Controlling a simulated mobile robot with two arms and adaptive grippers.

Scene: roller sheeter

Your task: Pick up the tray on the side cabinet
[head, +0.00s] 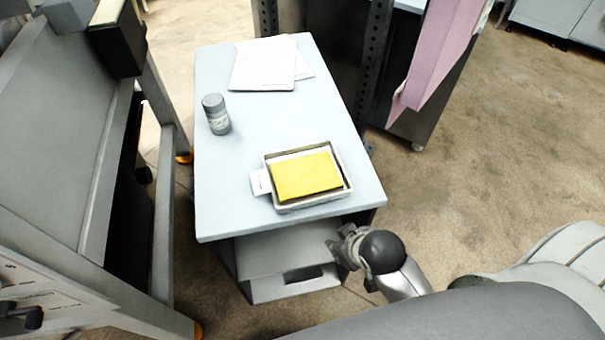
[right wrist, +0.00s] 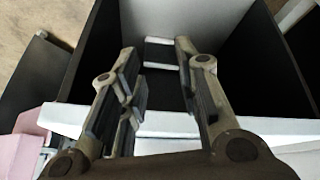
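The tray (head: 316,201) is a shallow pale rectangle with a yellow block (head: 306,176) lying in it. It sits near the front right corner of the light blue top of the side cabinet (head: 240,216). A small white tag (head: 261,182) shows at its left side. My right gripper (head: 338,246) is low, just in front of the cabinet's front right edge, apart from the tray. In the right wrist view the right gripper (right wrist: 157,55) has its fingers spread with nothing between them; the tray does not show clearly there. My left gripper is out of view.
A grey jar (head: 216,114) and white papers (head: 268,65) lie farther back on the cabinet top. A large grey machine (head: 60,130) stands at left. A dark perforated post (head: 374,70) and a pink panel (head: 435,60) stand behind right. The floor at right is clear.

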